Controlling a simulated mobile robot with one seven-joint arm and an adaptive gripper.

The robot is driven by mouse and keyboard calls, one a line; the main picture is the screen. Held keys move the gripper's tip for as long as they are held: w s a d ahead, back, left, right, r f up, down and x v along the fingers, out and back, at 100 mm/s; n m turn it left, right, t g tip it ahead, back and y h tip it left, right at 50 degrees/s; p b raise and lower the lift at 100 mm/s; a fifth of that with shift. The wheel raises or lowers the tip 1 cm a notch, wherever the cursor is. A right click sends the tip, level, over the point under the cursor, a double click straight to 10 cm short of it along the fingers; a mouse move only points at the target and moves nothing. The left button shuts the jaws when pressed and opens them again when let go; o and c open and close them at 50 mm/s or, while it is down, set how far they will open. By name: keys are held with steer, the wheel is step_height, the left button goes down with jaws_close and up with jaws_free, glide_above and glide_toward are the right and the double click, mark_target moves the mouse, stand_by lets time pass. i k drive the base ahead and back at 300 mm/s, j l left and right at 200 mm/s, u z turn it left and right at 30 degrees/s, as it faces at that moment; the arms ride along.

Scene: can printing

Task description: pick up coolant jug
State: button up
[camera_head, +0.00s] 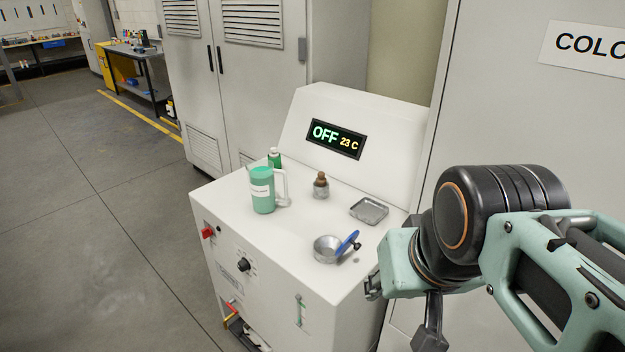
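A green jug with a white handle and a pale label, which looks like the coolant jug (262,192), stands upright on the top of a white machine cabinet, towards its left side. Its handle faces right. My gripper (430,335) shows only in part as a dark piece pointing down below my arm at the lower right. It is well apart from the jug, to its right and nearer the camera. Its fingertips are not clear, so I cannot see whether it is open or shut.
The white machine (330,202) has a display (336,139) reading OFF 23 C. A green bottle (275,158) stands behind the jug. A small brown-topped bottle (321,186), a metal tray (369,210) and a round filler opening (327,249) with a raised blue cap (348,242) are to its right.

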mark_target(260, 173)
steer(key=i+j, duration=0.2)
steer(key=j, duration=0.2)
steer(key=i+j+z, duration=0.15)
steer(key=j, duration=0.2)
steer(key=i+j, duration=0.25)
steer(key=j, duration=0.15)
